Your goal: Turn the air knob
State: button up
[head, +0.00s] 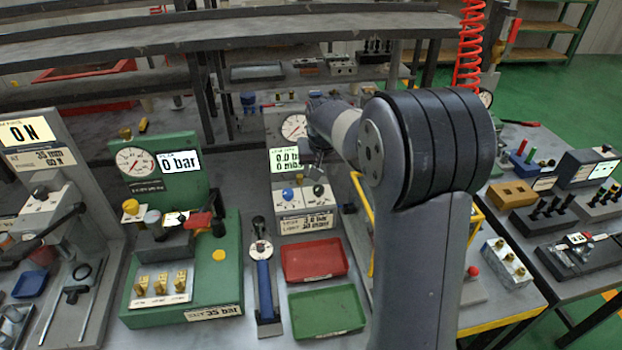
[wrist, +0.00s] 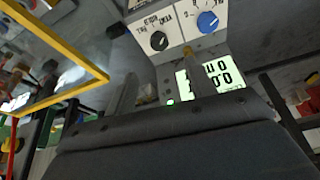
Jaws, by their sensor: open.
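The test unit (head: 305,222) has a grey sloped panel with a blue knob (head: 287,193) on the left and a black knob (head: 318,190) on the right. In the wrist view it is upside down, with the black knob (wrist: 158,41) left of the blue knob (wrist: 207,22). The knob labels are too small to read surely, so I cannot tell which is the air knob. Its lit display (head: 286,160) reads about 0.0. My gripper (head: 318,165) is open and empty, above and close to the panel; its fingers (wrist: 160,82) appear apart from both knobs.
A red tray (head: 314,260) and green tray (head: 327,311) lie in front. A blue-handled tool (head: 264,285) and green pressure stand (head: 216,262) are on the left. A yellow frame (wrist: 75,40) is close beside the arm.

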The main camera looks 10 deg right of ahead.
aim_at(319, 188)
jog(key=p+x, duration=0.1)
jog(key=x, duration=0.9)
jog(key=shift+w+f, duration=0.1)
jog(key=shift+f, duration=0.1)
jog(key=c, duration=1)
